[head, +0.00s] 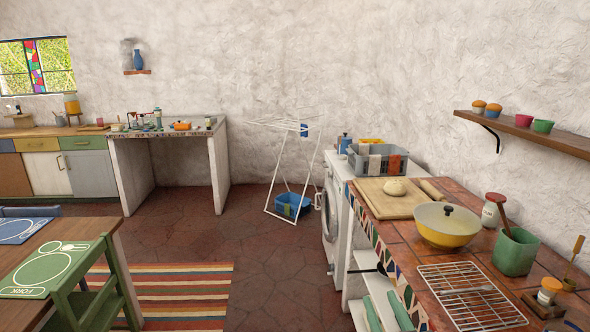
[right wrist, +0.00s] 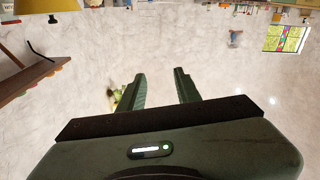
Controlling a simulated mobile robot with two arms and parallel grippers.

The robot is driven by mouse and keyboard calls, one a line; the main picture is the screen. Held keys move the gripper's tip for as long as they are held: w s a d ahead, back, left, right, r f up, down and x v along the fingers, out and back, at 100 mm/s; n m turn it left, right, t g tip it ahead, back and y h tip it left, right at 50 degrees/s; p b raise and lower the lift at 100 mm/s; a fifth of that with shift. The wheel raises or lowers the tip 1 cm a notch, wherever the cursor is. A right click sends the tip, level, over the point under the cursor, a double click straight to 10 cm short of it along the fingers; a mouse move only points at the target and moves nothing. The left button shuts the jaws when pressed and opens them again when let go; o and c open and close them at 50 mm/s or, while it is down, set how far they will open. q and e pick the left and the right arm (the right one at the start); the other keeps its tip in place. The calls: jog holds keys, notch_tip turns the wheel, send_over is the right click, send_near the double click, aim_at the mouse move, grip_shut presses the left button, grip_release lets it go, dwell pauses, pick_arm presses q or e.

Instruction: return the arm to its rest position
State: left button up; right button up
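My right gripper (right wrist: 160,72) shows in the right wrist view. Its two dark green fingers stand well apart with a clear gap between them, so it is open and holds nothing. The wrist picture is upside down, with pale wall behind the fingers. A small greenish thing is partly hidden by the left finger; I cannot tell what it is. In the head view I cannot clearly make out either gripper. My left gripper is not in view.
The tiled counter (head: 412,243) at right holds a yellow pot (head: 447,226), a wire rack (head: 471,297), a green utensil pot (head: 515,254) and a dough board (head: 390,202). A wall shelf (head: 525,132) juts out above. The floor (head: 262,250) at centre is open.

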jog(key=s+d+f+m+g+h, duration=0.1)
jog(key=s+d+f+g+h, duration=0.15)
jog(key=s+f+g, duration=0.4)
jog(key=s+d+f+m+g+h, duration=0.1)
jog(key=s+d+f, duration=0.25)
jog(key=f, duration=0.55)
jog(key=s+a+f+n+g+y, duration=0.1)
jog(key=s+f+g, duration=0.35)
jog(key=s, duration=0.45)
jog(key=s+a+f+g+y, duration=0.1)
jog(key=s+f+g, duration=0.2)
jog(key=s+f, duration=0.35)
notch_tip(320, 180, down, 23)
jog(key=s+g, duration=0.1)
jog(key=s, duration=0.2)
jog(key=s+d+f+g, duration=0.1)
jog(key=s+d+f, duration=0.2)
jog(key=s+f, duration=1.4)
jog(key=shift+s+f+g, duration=0.15)
jog(key=shift+f+g, duration=0.15)
jog(key=shift+f, duration=0.05)
jog(key=shift+a+h, duration=0.1)
jog(key=shift+h, duration=0.15)
